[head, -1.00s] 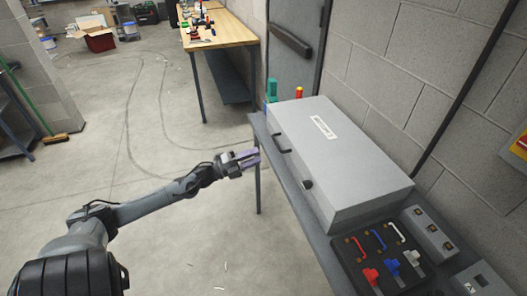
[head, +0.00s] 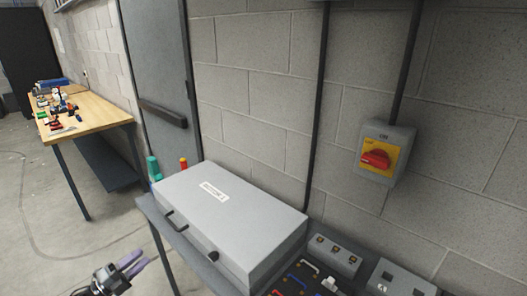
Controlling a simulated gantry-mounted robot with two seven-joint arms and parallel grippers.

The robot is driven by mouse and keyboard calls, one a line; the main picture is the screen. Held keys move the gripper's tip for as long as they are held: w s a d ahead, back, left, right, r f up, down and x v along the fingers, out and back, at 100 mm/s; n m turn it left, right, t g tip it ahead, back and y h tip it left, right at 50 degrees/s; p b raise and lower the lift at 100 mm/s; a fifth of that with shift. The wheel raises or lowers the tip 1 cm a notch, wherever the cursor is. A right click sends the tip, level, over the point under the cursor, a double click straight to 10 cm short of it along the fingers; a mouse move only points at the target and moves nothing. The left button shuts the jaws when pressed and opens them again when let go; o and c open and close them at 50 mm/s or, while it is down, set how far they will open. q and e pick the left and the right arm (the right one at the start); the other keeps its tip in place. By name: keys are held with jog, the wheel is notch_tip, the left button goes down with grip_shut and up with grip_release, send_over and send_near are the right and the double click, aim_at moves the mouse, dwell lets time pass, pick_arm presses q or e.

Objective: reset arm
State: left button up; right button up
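My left gripper (head: 135,265) shows at the bottom left, with its two purple fingers apart and nothing between them. It is in front of the grey bench, to the left of the closed grey case (head: 232,222), and apart from it. Most of my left arm is below the picture. My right gripper is not in view.
The grey case lies on a narrow grey bench (head: 160,218) against the block wall. A black tray with coloured handles (head: 296,278) and grey switch boxes (head: 335,257) are at its right end. A red-and-yellow switch (head: 378,158) is on the wall. A wooden table (head: 95,112) stands at the back left.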

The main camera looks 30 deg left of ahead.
pick_arm(q)
jog(key=d+f+n+g+y, duration=0.1)
jog(key=d+f+n+g, duration=0.2)
jog(key=d, duration=0.7)
jog(key=d+f+n+y, duration=0.25)
jog(key=d+n, duration=0.35)
jog(key=d, duration=0.5)
jog(key=d+f+n+g+y, duration=0.1)
jog(key=d+f+n+g, duration=0.2)
jog(key=d, duration=0.7)
jog(key=s+d+r+n+g+h, duration=0.2)
jog(key=s+d+n+g, duration=0.3)
jog(key=d, duration=0.4)
jog(key=s+f+g+y, duration=0.15)
jog(key=s+g, duration=0.35)
jog(key=s, duration=0.5)
notch_tip(320, 180, up, 37)
jog(key=n+p, duration=0.1)
jog(key=p, duration=3.6)
jog(key=shift+w, duration=0.15)
jog(key=shift+a, duration=0.1)
